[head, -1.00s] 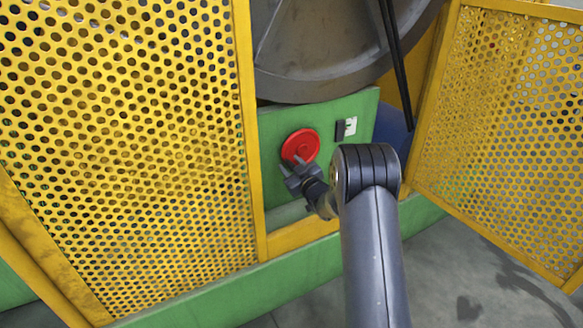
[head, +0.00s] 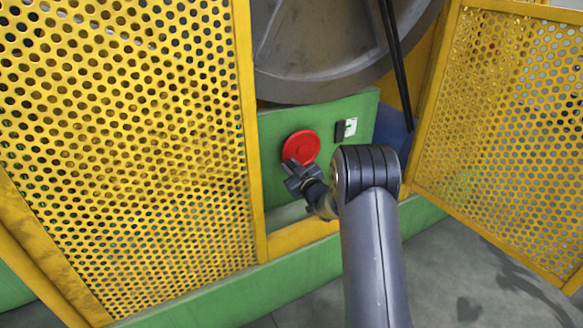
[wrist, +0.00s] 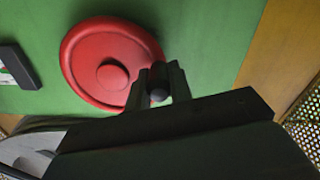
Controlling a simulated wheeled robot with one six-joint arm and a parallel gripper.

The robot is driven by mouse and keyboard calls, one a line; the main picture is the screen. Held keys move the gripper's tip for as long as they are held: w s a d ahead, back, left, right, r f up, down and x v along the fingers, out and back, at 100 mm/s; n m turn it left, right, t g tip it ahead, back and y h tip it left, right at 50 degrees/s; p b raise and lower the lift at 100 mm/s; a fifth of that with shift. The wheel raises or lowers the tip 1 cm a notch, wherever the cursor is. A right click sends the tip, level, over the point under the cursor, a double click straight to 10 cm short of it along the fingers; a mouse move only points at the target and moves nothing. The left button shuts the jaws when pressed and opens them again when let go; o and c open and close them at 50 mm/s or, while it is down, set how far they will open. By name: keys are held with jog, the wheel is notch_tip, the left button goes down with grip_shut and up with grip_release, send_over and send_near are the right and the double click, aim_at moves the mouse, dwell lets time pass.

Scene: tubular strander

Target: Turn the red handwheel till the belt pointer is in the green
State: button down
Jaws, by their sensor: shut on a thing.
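The red handwheel (head: 300,146) is on the green panel and also shows in the wrist view (wrist: 105,62), with a raised round hub. My gripper (head: 294,168) is at the wheel's lower edge. In the wrist view my gripper (wrist: 158,85) is shut on the wheel's dark round knob (wrist: 158,95), by the rim. A white scale plate with a dark block, likely the belt pointer gauge (head: 350,127), is up and right of the wheel. It is partly seen in the wrist view (wrist: 14,68). Its pointer and green zone are too small to read.
A yellow perforated guard (head: 120,130) stands close on the left, and another open guard panel (head: 500,130) is on the right. A large grey wheel (head: 335,50) and dark belt (head: 395,60) are above the green panel (head: 275,110). Floor is clear at lower right.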

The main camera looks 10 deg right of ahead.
aim_at(293, 140)
jog(key=shift+r, duration=0.1)
notch_tip(293, 140, up, 2)
jog(key=m+p, duration=0.2)
jog(key=m, duration=0.1)
jog(key=shift+a+r+m+p, duration=0.1)
jog(key=shift+a+m+p, duration=0.05)
jog(key=shift+m+p, duration=0.2)
jog(key=r+m+p, duration=0.2)
jog(key=m, duration=0.1)
jog(key=shift+d+m+p, duration=0.2)
jog(key=shift+m+p, duration=0.05)
jog(key=shift+p, duration=0.15)
jog(key=r+m+p, duration=0.1)
jog(key=d+m+p, duration=0.1)
jog(key=m, duration=0.1)
jog(key=shift+w+r+p, duration=0.2)
jog(key=shift+r+p, duration=0.1)
jog(key=shift+r, duration=0.1)
jog(key=shift+w+d+r+m+p, duration=0.1)
jog(key=shift+d+r+m+p, duration=0.2)
jog(key=shift+m+p, duration=0.45)
jog(key=shift+w+d+r+m+p, duration=0.1)
jog(key=shift+d+r+m+p, duration=0.15)
jog(key=shift+m, duration=0.8)
jog(key=c, duration=1.3)
grip_release()
jog(key=shift+f, duration=0.1)
jog(key=shift+o, duration=0.2)
